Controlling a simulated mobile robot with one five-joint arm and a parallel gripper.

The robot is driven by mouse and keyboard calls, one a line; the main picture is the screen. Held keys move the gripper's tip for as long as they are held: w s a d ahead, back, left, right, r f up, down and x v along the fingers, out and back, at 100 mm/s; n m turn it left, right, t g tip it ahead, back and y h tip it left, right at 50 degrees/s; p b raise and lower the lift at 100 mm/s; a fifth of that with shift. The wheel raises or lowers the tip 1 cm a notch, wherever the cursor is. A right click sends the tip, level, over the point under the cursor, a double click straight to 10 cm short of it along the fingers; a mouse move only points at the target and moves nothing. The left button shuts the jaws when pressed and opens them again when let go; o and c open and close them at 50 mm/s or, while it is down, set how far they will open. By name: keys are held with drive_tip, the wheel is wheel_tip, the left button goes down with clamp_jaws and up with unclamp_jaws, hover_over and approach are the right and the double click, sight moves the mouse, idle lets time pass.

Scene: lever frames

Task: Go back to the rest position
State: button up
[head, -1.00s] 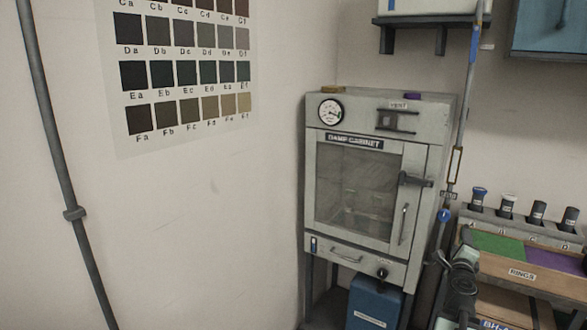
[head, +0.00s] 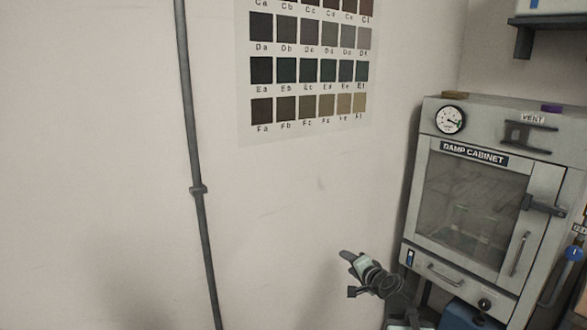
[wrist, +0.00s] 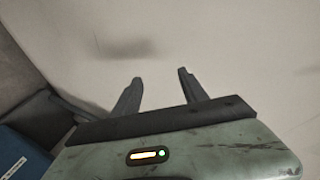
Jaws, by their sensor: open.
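My gripper (head: 347,256) shows at the lower middle of the head view, in front of the pale wall and left of the damp cabinet. In the wrist view my gripper (wrist: 160,75) has its two dark fingers apart, with nothing between them. The pale wall fills the space beyond the fingertips.
The grey damp cabinet (head: 470,215) stands at the right, its glass door shut. A blue box (head: 465,314) is under it and also shows in the wrist view (wrist: 22,157). A dark vertical pipe (head: 190,110) runs along the wall. A colour chart (head: 310,60) hangs above. The left wall is clear.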

drive_tip(key=s+a+f+n+g+y, duration=0.1)
drive_tip(key=s+a+f+n+g, duration=0.45)
drive_tip(key=a+f, duration=0.4)
drive_tip(key=s+d+f+n+g+h, duration=0.2)
drive_tip(key=s+d+f+g, duration=0.1)
drive_tip(key=s, duration=0.4)
drive_tip(key=s+d+f+n+g+h, duration=0.2)
drive_tip(key=s+d+f+g+h, duration=0.15)
drive_tip(key=s, duration=0.25)
wheel_tip(320, 180, up, 15)
drive_tip(key=s+g+p, duration=0.1)
drive_tip(key=s+p, duration=0.1)
drive_tip(key=p, duration=1.2)
drive_tip(key=shift+n, duration=0.35)
drive_tip(key=shift+s+f+y, duration=0.1)
drive_tip(key=shift+f+y, duration=0.05)
drive_tip(key=shift+y, duration=0.1)
